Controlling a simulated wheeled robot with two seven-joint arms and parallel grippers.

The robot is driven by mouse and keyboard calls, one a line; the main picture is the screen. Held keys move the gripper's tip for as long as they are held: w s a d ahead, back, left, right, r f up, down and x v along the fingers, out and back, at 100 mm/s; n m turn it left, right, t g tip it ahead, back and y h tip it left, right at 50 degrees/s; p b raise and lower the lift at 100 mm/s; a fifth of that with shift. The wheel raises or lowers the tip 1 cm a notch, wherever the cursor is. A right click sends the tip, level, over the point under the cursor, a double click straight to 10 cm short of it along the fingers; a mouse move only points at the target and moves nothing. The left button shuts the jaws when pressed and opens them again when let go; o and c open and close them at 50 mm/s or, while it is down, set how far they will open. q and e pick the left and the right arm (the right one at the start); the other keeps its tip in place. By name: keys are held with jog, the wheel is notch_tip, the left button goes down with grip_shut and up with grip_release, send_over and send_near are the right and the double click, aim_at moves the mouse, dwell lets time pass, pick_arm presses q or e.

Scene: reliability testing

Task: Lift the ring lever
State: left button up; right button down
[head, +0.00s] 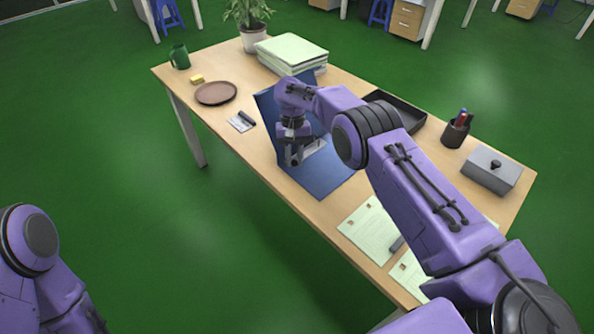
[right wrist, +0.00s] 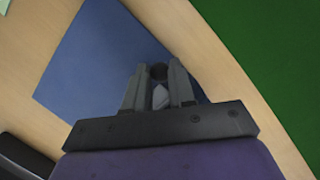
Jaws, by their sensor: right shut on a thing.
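A blue binder (head: 325,178) lies open on the table, with one cover (head: 267,112) tilted up at its left side. A grey metal ring mechanism (head: 314,146) shows on it, partly hidden by my right gripper (head: 293,160). In the right wrist view my right gripper (right wrist: 158,75) is over the blue surface (right wrist: 95,60). Its fingers are close together on a dark round knob, the end of the ring lever (right wrist: 158,71). A light grey metal piece (right wrist: 160,97) shows between the fingers. My left arm shows at the lower left, but its gripper is out of view.
On the wooden table (head: 225,125) are a brown plate (head: 216,93), a stapler-like item (head: 242,121), a paper stack (head: 291,52), a black tray (head: 405,113), a pen cup (head: 456,131), a grey box (head: 492,168) and printed sheets (head: 370,230). A green mug (head: 180,57) stands far left.

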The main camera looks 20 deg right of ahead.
jog(key=shift+a+f, duration=0.15)
jog(key=shift+f, duration=0.15)
pick_arm(q)
jog(key=shift+f, duration=0.75)
pick_arm(e)
jog(key=shift+r+g, duration=0.3)
jog(key=c, duration=1.2)
grip_release()
jog(key=shift+c, duration=0.2)
jog(key=o, duration=0.3)
jog(key=shift+w, duration=0.15)
pick_arm(q)
jog(key=shift+w, duration=0.1)
pick_arm(e)
jog(key=shift+f, duration=0.1)
